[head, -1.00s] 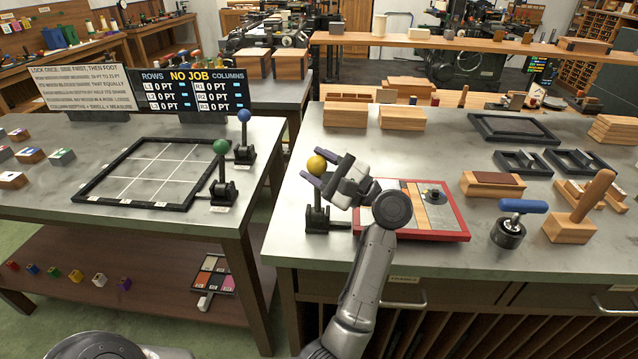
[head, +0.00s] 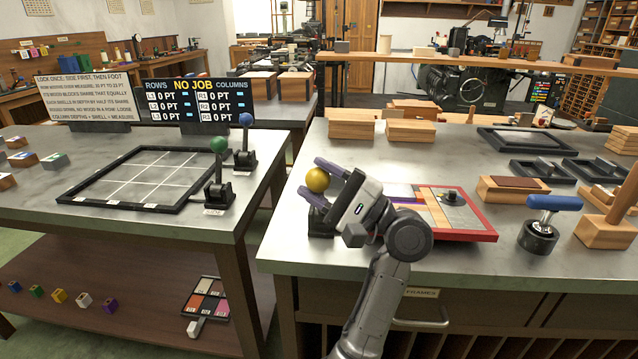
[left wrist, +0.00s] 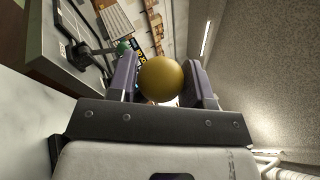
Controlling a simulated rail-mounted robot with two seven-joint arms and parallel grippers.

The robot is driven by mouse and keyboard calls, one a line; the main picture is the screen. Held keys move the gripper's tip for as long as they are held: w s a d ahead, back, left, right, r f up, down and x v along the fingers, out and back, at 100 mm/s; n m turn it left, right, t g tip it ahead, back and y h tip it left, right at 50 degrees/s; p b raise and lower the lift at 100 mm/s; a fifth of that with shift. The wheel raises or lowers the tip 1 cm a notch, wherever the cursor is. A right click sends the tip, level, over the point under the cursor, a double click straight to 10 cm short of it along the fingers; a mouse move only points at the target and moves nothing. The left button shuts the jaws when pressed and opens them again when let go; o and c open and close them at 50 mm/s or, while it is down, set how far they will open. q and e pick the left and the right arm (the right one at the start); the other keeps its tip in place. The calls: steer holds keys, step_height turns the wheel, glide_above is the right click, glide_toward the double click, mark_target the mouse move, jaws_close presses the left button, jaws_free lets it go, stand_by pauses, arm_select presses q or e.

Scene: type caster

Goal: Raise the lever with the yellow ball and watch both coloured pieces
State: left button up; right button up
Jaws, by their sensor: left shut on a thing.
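The yellow ball (head: 318,180) tops a short dark lever whose black base (head: 320,222) stands at the left edge of the right-hand metal bench. My left gripper (head: 320,182) is shut on the ball, with one finger on either side. In the left wrist view the ball (left wrist: 164,80) sits between both fingers. The gripper hides much of the lever's stalk. A red-rimmed tray (head: 468,236) lies just right of the gripper, holding an orange-tan piece, a purple-edged pale piece and a dark knob; my gripper partly covers it. I cannot tell which coloured pieces the task means. My right gripper is out of view.
The left bench carries a black gridded frame (head: 178,207), a green-ball lever (head: 219,146) and a blue-ball lever (head: 246,120). A score board reads NO JOB (head: 195,86).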

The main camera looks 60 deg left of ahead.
arm_select(q)
steer(key=o, duration=1.2)
steer(key=shift+o, duration=0.2)
steer(key=p+v, duration=0.3)
steer(key=v, duration=1.1)
